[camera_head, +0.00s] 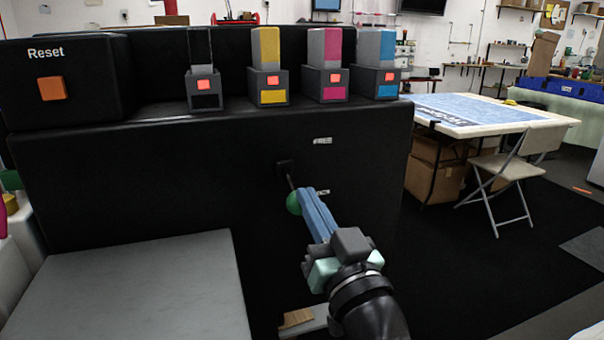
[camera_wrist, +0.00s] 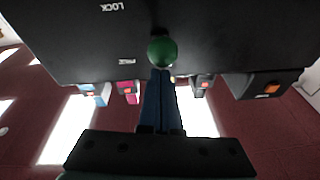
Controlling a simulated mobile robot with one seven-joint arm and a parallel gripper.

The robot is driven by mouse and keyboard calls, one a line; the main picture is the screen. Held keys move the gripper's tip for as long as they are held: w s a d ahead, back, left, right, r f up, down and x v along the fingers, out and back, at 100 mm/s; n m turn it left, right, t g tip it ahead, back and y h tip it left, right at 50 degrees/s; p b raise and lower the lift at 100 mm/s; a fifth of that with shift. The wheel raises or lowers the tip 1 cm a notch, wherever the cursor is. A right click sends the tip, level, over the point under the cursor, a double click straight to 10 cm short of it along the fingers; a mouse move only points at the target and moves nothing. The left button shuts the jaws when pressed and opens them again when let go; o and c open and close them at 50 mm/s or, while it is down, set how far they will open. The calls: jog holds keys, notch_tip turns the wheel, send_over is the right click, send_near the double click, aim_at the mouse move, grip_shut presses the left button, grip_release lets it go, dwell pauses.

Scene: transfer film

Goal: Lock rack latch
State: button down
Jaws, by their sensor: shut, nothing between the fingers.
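The rack latch is a short dark lever with a green ball knob (camera_head: 293,204) on the front of the black machine (camera_head: 150,185). In the head view the lever slants down from its pivot, and the knob appears left of the lower label. A FREE label (camera_head: 322,141) is above; the wrist view shows a LOCK label (camera_wrist: 112,6). My gripper (camera_head: 308,193) has its blue fingers shut and empty, tips right beside the knob. In the wrist view the tips (camera_wrist: 161,72) meet the knob (camera_wrist: 162,50) in the picture; contact is unclear.
A Reset box (camera_head: 70,80) and several coloured cartridge units (camera_head: 268,70) stand on top of the machine. A grey surface (camera_head: 130,290) lies at lower left. A table (camera_head: 480,115) and folding chair (camera_head: 515,168) are at right, with dark open floor before them.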

jog(key=f+t+b, duration=0.1)
jog(key=f+b, duration=0.1)
jog(key=b, duration=0.5)
jog(key=w+f+t+y+b, duration=0.1)
jog(key=b, duration=0.6)
jog(key=f+t+y+b, duration=0.1)
jog(key=f+t+b, duration=0.1)
jog(key=b, duration=0.5)
jog(key=shift+w+a+f, duration=0.2)
jog(key=shift+a+f, duration=0.05)
jog(key=shift+f, duration=0.1)
jog(key=shift+w+a+f+b, duration=0.15)
jog(key=shift+w+b, duration=0.1)
jog(key=shift+b, duration=0.75)
